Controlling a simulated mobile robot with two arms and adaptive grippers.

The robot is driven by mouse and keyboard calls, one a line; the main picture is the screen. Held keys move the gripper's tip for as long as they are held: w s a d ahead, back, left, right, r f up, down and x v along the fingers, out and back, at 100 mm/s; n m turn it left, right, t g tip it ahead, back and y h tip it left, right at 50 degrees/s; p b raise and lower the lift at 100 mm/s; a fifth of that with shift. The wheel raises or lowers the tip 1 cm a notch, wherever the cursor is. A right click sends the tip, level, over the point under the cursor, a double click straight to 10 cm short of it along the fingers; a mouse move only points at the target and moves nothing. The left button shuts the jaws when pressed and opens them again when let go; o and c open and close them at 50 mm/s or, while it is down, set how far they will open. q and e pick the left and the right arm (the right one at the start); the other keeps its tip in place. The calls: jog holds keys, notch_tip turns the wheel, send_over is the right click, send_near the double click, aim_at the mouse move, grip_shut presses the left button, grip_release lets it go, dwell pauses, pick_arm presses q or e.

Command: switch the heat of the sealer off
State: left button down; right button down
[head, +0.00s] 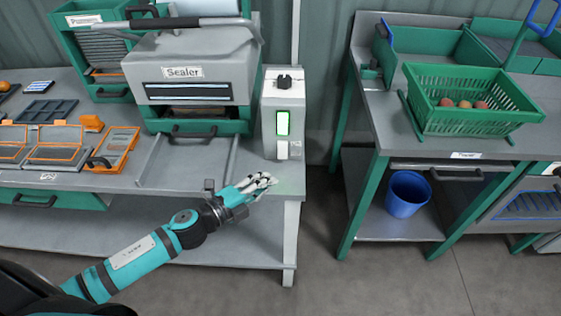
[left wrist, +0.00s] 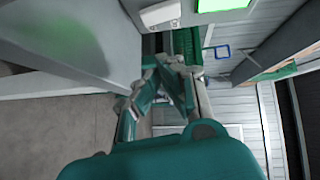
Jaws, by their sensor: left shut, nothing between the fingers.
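The sealer (head: 195,75) is a grey hooded machine with a green base on the bench at left. To its right stands a light grey control box (head: 268,135) with a black knob (head: 284,82) on top. A lit green display (head: 283,123) is on its front, with a white switch (head: 282,150) below. In the left wrist view the display (left wrist: 222,5) and switch (left wrist: 160,14) show at the top edge. My left gripper (head: 268,182) is shut and empty, in front of and below the switch, apart from it. My right gripper is out of view.
A drawer-like grey tray (head: 185,172) lies in front of the sealer. Trays and orange-framed pieces (head: 118,145) fill the bench's left. A second table at right holds a green crate (head: 470,122) with several tomatoes; a blue bucket (head: 405,195) sits beneath. A floor gap separates both tables.

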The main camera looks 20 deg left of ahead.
aim_at(281, 172)
pick_arm(q)
jog(key=p+x, duration=0.1)
jog(key=x, duration=0.4)
jog(key=shift+w+d+r, duration=0.1)
jog(key=shift+w, duration=0.2)
jog(key=shift+w+a+f, duration=0.15)
jog(key=shift+w+a, duration=0.05)
jog(key=shift+w, duration=0.35)
jog(key=shift+w+a+f, duration=0.15)
jog(key=shift+w+a, duration=0.05)
jog(key=shift+w, duration=0.3)
jog(key=shift+w+a+f, duration=0.15)
jog(key=shift+w+a, duration=0.05)
jog(key=shift+w, duration=0.35)
jog(key=b, duration=0.2)
jog(key=f+b, duration=0.1)
jog(key=b, duration=0.1)
jog(key=shift+w+f+m+t, duration=0.15)
jog(key=shift+w+m+t, duration=0.15)
jog(key=shift+m, duration=0.1)
jog(key=shift+a+r+p, duration=0.1)
jog(key=shift+r+p, duration=0.2)
jog(key=shift+r, duration=0.1)
jog(key=f+v, duration=0.1)
jog(key=v, duration=1.1)
jog(key=shift+r, duration=0.35)
jog(key=shift+w+a, duration=0.1)
